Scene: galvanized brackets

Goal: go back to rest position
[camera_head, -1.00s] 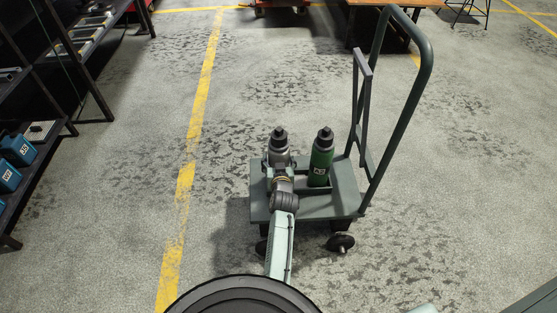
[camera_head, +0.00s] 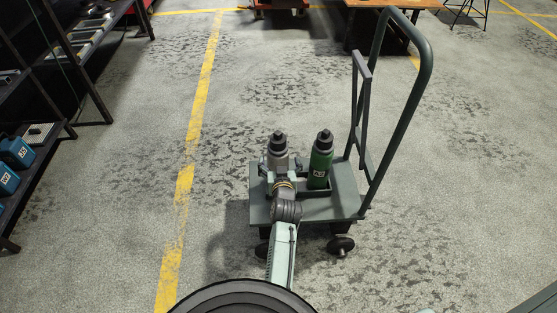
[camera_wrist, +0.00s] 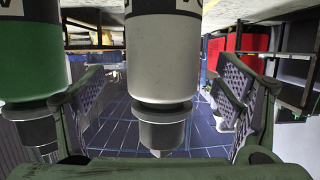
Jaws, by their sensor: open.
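A white-grey bottle (camera_head: 278,145) with a dark cap stands upright on the grey cart (camera_head: 335,207). A green bottle (camera_head: 320,160) stands upright to its right. In the wrist view, which appears upside down, the white bottle (camera_wrist: 162,60) is between my open fingers, with gaps on both sides. The green bottle (camera_wrist: 32,60) is at the left there, beyond the left finger. My gripper (camera_wrist: 158,88) is open and holds nothing. In the head view my gripper (camera_head: 280,177) is at the near side of the white bottle, its fingers partly hidden by my wrist.
The cart's tall handle (camera_head: 400,110) rises at its right. A dark shelf (camera_head: 45,110) with blue bins (camera_head: 14,152) stands at the left. A yellow floor line (camera_head: 186,180) runs between shelf and cart. The floor around the cart is clear.

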